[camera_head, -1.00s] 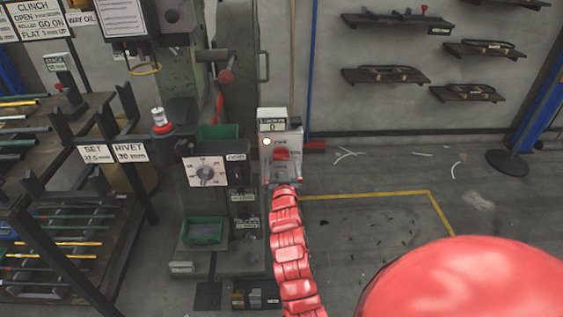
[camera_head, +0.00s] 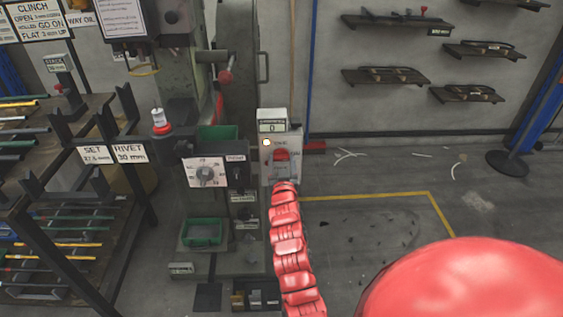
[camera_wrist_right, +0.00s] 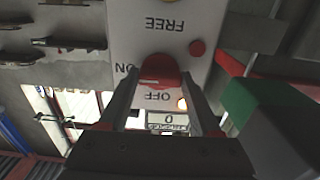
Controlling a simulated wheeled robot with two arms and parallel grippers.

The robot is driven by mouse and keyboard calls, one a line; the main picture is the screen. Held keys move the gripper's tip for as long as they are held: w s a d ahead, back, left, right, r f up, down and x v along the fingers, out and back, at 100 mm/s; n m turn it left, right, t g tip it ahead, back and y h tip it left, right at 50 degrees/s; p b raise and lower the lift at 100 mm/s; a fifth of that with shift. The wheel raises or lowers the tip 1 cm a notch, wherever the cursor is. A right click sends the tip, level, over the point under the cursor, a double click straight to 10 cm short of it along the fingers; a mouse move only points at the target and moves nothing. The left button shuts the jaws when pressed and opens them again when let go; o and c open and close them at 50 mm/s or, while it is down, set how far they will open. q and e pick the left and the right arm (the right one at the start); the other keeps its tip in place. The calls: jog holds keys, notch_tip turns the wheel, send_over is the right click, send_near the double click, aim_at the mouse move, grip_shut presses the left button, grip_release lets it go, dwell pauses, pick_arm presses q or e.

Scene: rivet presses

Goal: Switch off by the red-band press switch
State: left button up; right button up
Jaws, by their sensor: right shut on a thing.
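The grey switch box (camera_head: 296,141) stands beside the press column (camera_head: 243,95) in the head view. It has a red switch knob (camera_head: 281,155), a lit lamp (camera_head: 267,142) and a counter (camera_head: 272,127) reading 0 on top. In the right wrist view the box face is upside down, with OFF, ON and FREE around the knob (camera_wrist_right: 160,70). My right gripper (camera_wrist_right: 164,92) has one finger on each side of the knob and is shut on it. The head view shows my red arm reaching up to the box. The knob's exact pointing is unclear. My left gripper is not in view.
A rod rack (camera_head: 70,215) stands further left. Wall shelves (camera_head: 386,76) hang at back right. The floor (camera_head: 370,180) right of the box is mostly clear.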

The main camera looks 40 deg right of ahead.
jog(key=shift+n, duration=0.3)
jog(key=n, duration=0.3)
jog(key=shift+n, duration=0.3)
jog(key=n, duration=0.4)
jog(key=shift+n, duration=0.3)
jog(key=n+p, duration=0.1)
jog(key=n, duration=0.3)
jog(key=shift+n+p, duration=0.65)
jog(key=shift+n, duration=1.85)
jog(key=o, duration=1.4)
jog(key=shift+s, duration=0.1)
